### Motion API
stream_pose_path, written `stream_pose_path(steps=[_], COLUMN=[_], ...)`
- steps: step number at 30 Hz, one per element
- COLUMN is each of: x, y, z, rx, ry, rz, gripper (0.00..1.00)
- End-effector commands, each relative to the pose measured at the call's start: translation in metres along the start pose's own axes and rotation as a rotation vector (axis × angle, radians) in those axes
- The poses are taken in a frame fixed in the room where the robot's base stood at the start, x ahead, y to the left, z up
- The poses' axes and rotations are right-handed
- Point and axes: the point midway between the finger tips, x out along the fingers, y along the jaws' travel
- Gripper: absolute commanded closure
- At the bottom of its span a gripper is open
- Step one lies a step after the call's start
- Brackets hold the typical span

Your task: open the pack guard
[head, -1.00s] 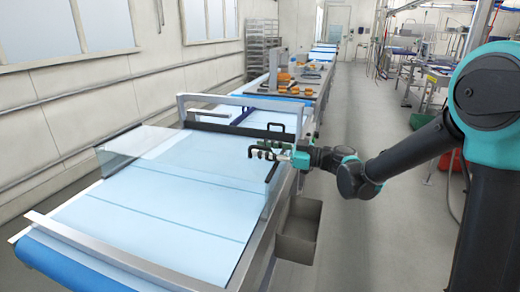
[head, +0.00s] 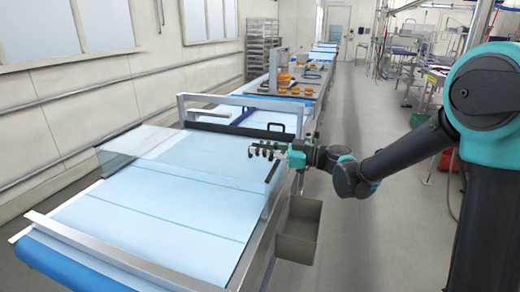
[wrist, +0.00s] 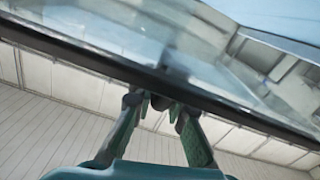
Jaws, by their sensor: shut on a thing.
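The pack guard (head: 135,147) is a clear panel across the pale blue conveyor in the head view. In the wrist view its clear sheet (wrist: 130,45) has a dark bar along its edge, running diagonally. My gripper (head: 262,152) is at the guard's right end, above the conveyor's right side. In the wrist view my gripper (wrist: 160,102) has its green fingers closed in on a small dark part at the bar, probably the handle. The fingers hide most of that part.
A metal frame (head: 182,108) crosses the conveyor behind the guard. A grey open bin (head: 298,232) hangs beside the conveyor on the right. Orange items (head: 285,77) stand farther down the line. The floor (head: 375,240) right of the bin is clear.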

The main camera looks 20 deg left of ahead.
Motion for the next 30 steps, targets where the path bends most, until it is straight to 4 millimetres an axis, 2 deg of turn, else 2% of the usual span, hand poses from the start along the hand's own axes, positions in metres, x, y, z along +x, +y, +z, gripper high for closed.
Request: stream_pose_path(steps=[6, 11, 14, 24, 30], x=[0.000, 0.000, 0.000, 0.000, 0.000], y=[0.004, 0.024, 0.047, 0.146, 0.193], z=[0.001, 0.005, 0.009, 0.029, 0.038], rx=[-0.001, -0.001, -0.001, -0.001, -0.001], ry=[0.000, -0.001, 0.000, 0.000, 0.000], rz=[0.000, 0.003, 0.003, 0.003, 0.001], gripper=[1.00, 1.00, 1.00, 1.00, 1.00])
